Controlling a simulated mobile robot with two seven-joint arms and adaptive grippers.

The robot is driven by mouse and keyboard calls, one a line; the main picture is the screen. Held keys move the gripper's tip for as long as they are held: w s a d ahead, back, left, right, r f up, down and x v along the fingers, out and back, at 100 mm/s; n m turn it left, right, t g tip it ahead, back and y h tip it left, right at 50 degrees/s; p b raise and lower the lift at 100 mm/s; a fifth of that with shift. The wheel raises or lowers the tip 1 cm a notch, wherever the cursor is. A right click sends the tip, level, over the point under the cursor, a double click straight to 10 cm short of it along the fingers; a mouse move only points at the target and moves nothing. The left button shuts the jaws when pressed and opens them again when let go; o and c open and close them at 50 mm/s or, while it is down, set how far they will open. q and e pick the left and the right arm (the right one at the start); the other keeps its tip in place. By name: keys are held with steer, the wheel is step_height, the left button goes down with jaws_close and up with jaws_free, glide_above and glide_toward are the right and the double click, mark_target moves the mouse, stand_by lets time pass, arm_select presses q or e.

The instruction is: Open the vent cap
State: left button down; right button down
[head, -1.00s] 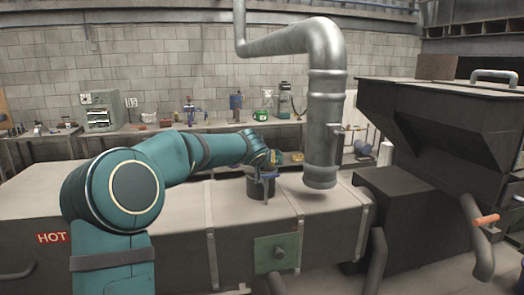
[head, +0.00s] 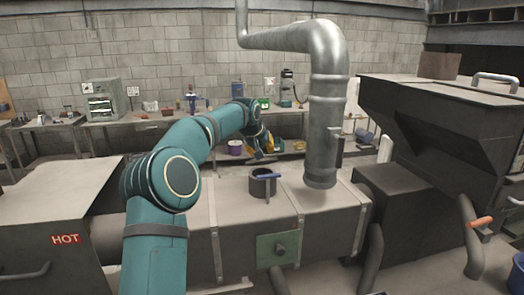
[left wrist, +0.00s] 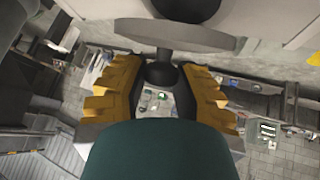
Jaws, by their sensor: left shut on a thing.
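My left gripper (head: 262,145), with yellow fingers, is raised behind and above the dark round vent (head: 258,188) on the long grey duct. In the left wrist view, the fingers (left wrist: 160,80) are shut on the dark knob (left wrist: 161,71) of a flat grey disc, the vent cap (left wrist: 180,35). The cap is off the vent; it is too small to make out clearly in the head view. My right gripper is not in view.
A thick metal pipe (head: 327,110) hangs just right of the vent. A green plate (head: 278,249) is on the duct's front. A dark hopper (head: 440,120) stands at the right. A workbench (head: 150,125) with tools runs along the back wall.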

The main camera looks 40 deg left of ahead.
arm_select(q)
steer(key=shift+w+a, duration=0.1)
stand_by(0.4)
steer(key=c, duration=0.7)
jaws_free()
steer(key=shift+c, duration=0.2)
steer(key=shift+r, duration=0.1)
steer(key=v, duration=1.2)
steer(key=shift+w, duration=0.2)
steer(key=shift+a, duration=0.1)
